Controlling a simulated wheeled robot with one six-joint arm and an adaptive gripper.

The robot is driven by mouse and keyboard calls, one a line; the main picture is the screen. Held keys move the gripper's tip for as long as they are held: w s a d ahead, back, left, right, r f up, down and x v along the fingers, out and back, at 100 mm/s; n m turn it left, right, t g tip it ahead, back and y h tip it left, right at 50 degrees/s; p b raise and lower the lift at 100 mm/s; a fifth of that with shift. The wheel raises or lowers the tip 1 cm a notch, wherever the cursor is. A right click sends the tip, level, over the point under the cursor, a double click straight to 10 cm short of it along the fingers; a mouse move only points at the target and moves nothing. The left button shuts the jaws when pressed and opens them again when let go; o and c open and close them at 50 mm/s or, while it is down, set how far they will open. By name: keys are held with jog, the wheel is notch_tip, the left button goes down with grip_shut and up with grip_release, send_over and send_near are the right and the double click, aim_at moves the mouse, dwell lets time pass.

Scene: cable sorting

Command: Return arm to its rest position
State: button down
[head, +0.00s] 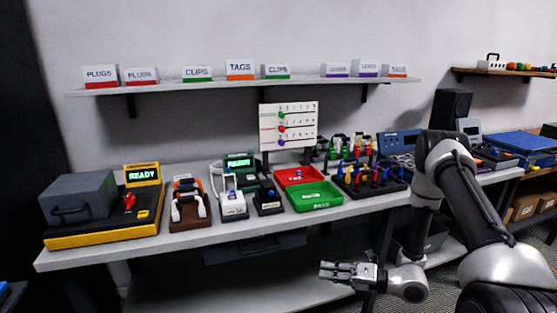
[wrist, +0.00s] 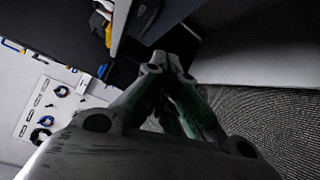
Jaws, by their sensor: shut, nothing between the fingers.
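My arm (head: 465,200) reaches in from the right in the head view, bent at its elbow, with the wrist low in front of the workbench. My gripper (head: 328,271) points left, below the level of the bench top and in front of the lower shelf. It holds nothing. In the wrist view my gripper (wrist: 168,60) shows its fingers drawn together, with empty space around the tips. The fingers appear clear of the bench.
The workbench (head: 110,255) carries a yellow-based station (head: 105,235), a green tray (head: 314,196), a red tray (head: 300,177) and a black rack (head: 370,180) of coloured connectors. A wall shelf (head: 245,85) holds label cards. Carpet (wrist: 265,120) lies open at the right in the wrist view.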

jog(key=s+d+r+n+g, duration=0.2)
jog(key=s+r+n+g, duration=0.1)
jog(key=s+n+g, duration=0.55)
jog(key=s+d+r+n+g+h, duration=0.3)
jog(key=s+d+r+n+h, duration=0.55)
jog(key=n, duration=0.65)
jog(key=s+d+r+n+t+h, duration=0.1)
jog(key=d+r+n+t+h, duration=0.15)
jog(key=d+r+n, duration=0.35)
jog(key=s+d+r+n+t+h, duration=0.1)
jog(key=d+r+n+h, duration=0.25)
jog(key=r, duration=0.45)
notch_tip(320, 180, up, 12)
jog(key=s+n+t+h, duration=0.1)
jog(key=s+n+t, duration=0.1)
jog(key=t, duration=0.4)
jog(key=shift+s+r+n+t, duration=0.15)
jog(key=shift+s+n+t, duration=0.15)
jog(key=shift+n, duration=0.4)
jog(key=shift+h, duration=0.25)
